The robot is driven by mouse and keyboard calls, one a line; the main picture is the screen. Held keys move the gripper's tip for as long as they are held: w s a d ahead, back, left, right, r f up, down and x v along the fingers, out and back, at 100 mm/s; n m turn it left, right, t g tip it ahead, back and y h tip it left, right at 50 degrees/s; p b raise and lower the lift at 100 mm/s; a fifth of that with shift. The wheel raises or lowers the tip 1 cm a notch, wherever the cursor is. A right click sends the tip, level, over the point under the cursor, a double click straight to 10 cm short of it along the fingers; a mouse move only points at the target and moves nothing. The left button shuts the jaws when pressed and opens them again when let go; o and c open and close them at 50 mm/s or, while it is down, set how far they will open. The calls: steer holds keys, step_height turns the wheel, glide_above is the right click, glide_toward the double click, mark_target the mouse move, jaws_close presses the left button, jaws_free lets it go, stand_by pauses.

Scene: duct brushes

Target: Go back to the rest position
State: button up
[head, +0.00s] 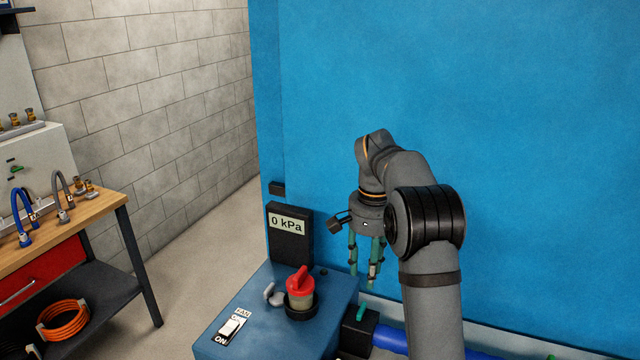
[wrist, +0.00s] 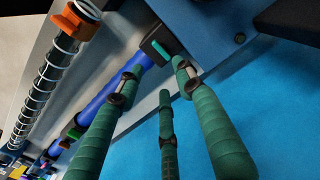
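My gripper (head: 362,279) has green fingers and hangs pointing down in front of the blue wall, to the right of the blue cabinet. The fingers stand apart with nothing between them. In the wrist view the gripper (wrist: 160,72) shows three separate green fingers, open and empty. Below and beyond the fingertips is a black block with a green tab (head: 360,318), which also shows in the wrist view (wrist: 153,47). The fingers appear clear of it.
The blue cabinet (head: 255,320) carries a red-capped valve (head: 300,287), a fan switch (head: 230,327) and a 0 kPa display (head: 289,226). A blue duct (head: 400,340) runs low behind my arm. A spring-wrapped rod (wrist: 45,80) lies left. A workbench (head: 85,215) stands far left.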

mark_target(363, 308)
step_height(363, 308, down, 12)
steer(key=shift+r, duration=0.1)
stand_by(0.4)
